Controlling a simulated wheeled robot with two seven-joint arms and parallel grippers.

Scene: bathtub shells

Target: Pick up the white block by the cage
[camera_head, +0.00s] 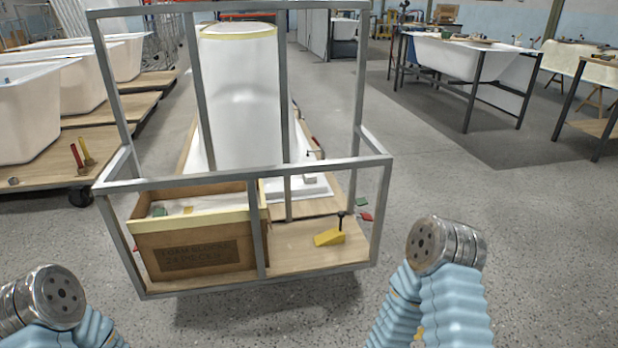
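The cage (330,163) is a grey metal frame on a wooden-decked cart in front of me. A small white block (311,179) appears to lie on a white surface behind its front rail, right of centre; its edges are hard to make out. A cardboard box (195,247) with dark print stands inside the cage at the left, with pale pieces showing at its top. Only the rounded metal ends and blue sleeves of my two arms show, at the lower left and lower right. I see no gripper fingers on either arm, and neither arm touches the cage.
A yellow wedge (329,237) lies on the cart deck (290,258). A tall white shell (240,95) stands behind the rails. White tubs (35,110) on wooden carts stand at left, and another tub (460,58) on a dark stand at right.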

